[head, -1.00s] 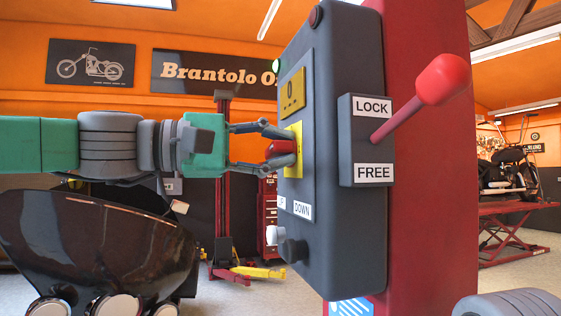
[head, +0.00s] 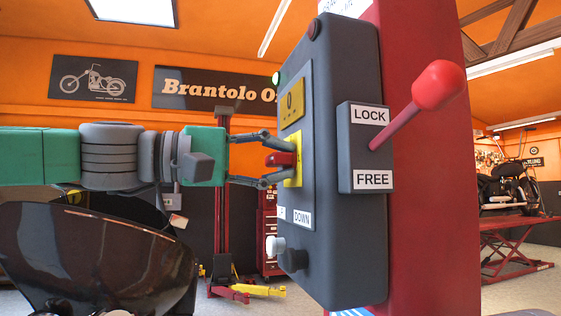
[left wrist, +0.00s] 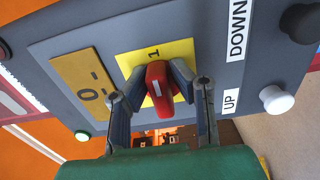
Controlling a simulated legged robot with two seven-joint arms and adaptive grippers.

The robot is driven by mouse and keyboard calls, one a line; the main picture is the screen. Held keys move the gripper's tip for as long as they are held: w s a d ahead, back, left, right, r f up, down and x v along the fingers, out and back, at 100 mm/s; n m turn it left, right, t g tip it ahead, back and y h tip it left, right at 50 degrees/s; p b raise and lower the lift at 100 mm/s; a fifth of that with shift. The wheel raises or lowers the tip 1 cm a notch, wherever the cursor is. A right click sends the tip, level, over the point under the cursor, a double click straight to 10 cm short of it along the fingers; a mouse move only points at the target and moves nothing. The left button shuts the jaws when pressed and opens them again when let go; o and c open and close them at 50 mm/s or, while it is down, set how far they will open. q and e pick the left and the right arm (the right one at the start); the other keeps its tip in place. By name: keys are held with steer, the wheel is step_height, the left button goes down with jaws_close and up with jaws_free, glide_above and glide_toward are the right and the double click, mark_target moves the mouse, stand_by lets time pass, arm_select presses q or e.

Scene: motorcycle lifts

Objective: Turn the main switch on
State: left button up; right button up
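The main switch is a red knob (head: 281,159) on a yellow plate (head: 293,140) on the near-left face of a dark grey control box (head: 345,240). My left gripper (head: 284,162) reaches in from the left, one finger above and one below the knob. In the left wrist view the red knob (left wrist: 158,85) stands between the two fingers (left wrist: 158,72), beside a "1" on the yellow plate (left wrist: 128,60). The fingertips lie close to its sides; contact is not clear. A darker yellow plate (left wrist: 80,85) marked "0" is beside it. My right gripper is not in view.
A red-knobbed lever (head: 437,85) between LOCK and FREE labels sticks out at the box's right. White (head: 275,247) and black (head: 294,260) buttons sit below the switch. A dark, glossy motorcycle part (head: 90,262) lies below my left arm.

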arm_select(q)
steer(key=shift+o, duration=1.1)
steer(key=shift+f, duration=0.25)
steer(key=shift+a+r, duration=0.1)
steer(key=shift+a, duration=0.05)
steer(key=shift+a, duration=0.25)
steer(key=v, duration=1.1)
steer(key=shift+a, duration=0.3)
